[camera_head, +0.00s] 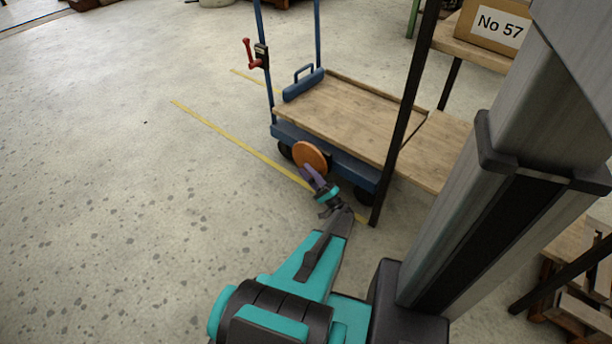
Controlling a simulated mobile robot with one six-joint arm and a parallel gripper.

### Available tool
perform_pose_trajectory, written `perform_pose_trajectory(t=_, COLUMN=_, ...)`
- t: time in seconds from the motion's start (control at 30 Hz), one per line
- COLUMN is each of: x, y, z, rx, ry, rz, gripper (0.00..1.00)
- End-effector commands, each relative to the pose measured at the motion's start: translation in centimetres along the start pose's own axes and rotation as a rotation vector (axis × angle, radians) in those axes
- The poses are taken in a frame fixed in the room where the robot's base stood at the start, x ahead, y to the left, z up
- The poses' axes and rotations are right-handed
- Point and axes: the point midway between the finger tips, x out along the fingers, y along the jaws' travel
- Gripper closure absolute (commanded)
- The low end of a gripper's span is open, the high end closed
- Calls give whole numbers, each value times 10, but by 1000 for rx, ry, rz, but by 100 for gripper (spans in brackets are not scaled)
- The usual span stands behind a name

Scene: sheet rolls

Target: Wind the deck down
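A trolley with a wooden deck (345,112) and a blue frame (345,162) stands at the upper centre. An orange disc like a handwheel (310,155) is on its near side, below the deck edge. A red crank handle (249,54) sits on a dark block on the left blue post. My gripper (310,175), with purple fingers, is at the lower edge of the orange disc. I cannot tell whether the fingers touch it or how far apart they are. The red crank is well away from my gripper, up and to the left.
A dark upright post (404,115) stands right of the trolley, by a wooden shelf (437,150). A carton marked No 57 (492,24) is above. Yellow lines (235,138) mark the floor. The concrete floor at left is clear.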

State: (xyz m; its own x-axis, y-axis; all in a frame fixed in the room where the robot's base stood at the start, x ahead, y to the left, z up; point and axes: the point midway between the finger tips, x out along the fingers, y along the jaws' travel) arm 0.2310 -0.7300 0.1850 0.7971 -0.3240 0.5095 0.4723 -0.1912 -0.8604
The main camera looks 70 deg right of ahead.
Motion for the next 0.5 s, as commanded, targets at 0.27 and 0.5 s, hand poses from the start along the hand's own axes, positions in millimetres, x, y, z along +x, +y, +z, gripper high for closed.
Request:
perform_pose_trajectory(t=0.27, x=-24, y=2, z=-2, rx=-2, ry=7, rz=0, gripper=64)
perform_pose_trajectory(t=0.5, x=-54, y=-17, z=-3, rx=-4, ry=9, rz=-1, gripper=64)
